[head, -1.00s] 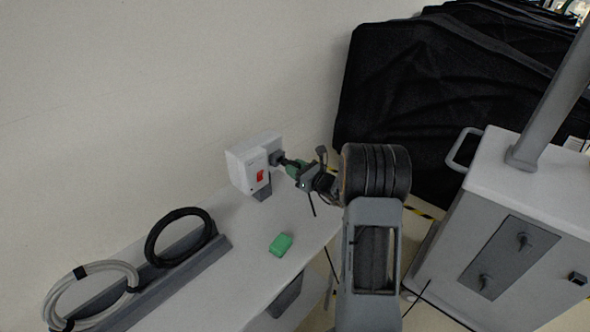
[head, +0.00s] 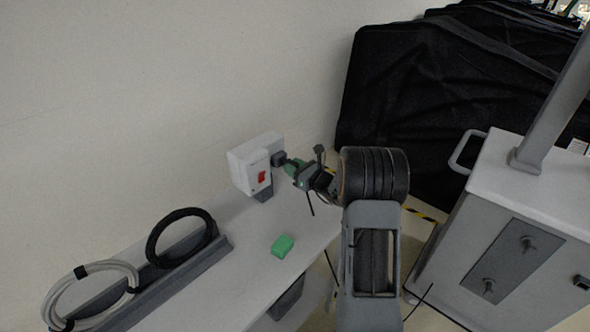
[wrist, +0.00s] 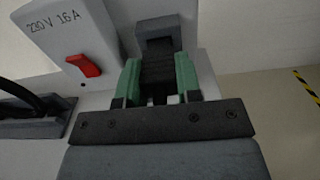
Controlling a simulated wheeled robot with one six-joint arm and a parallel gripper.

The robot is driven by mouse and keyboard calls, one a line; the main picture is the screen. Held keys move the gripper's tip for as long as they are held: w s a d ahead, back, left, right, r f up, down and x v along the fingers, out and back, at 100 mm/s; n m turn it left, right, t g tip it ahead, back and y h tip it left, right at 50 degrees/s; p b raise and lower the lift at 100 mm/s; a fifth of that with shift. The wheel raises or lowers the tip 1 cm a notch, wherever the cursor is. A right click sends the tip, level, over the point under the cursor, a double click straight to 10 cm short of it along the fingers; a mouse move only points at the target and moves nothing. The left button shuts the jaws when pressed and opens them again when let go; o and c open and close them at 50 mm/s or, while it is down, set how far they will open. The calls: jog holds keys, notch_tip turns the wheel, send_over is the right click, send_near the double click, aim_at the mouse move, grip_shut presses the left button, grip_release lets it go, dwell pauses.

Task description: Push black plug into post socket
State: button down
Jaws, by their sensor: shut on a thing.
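The white post box (head: 252,160) stands on the bench against the wall, with a red switch and a dark grey socket (head: 278,158) on its right side. In the wrist view the box (wrist: 60,30) reads "230 V 16 A", and the grey socket (wrist: 157,28) is straight ahead. My gripper (wrist: 158,66) has green fingers shut on the ribbed black plug (wrist: 157,70). The plug's front end is at the socket's face; its pins are hidden, so I cannot tell how deep it sits. In the head view my gripper (head: 288,165) is right of the box.
A green block (head: 282,246) lies on the bench (head: 215,290). Black and grey cable coils (head: 180,212) hang at a grey rail on the left. A grey cabinet (head: 500,230) stands right, black-covered carts (head: 430,100) behind.

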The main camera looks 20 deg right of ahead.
jog(key=shift+b+x, duration=0.3)
jog(key=shift+x, duration=0.55)
jog(key=c, duration=0.7)
grip_release()
jog(key=b+v, duration=0.1)
jog(key=v, duration=1.2)
jog(key=shift+s+d+b, duration=0.2)
jog(key=shift+s+b, duration=0.15)
jog(key=shift+b, duration=0.05)
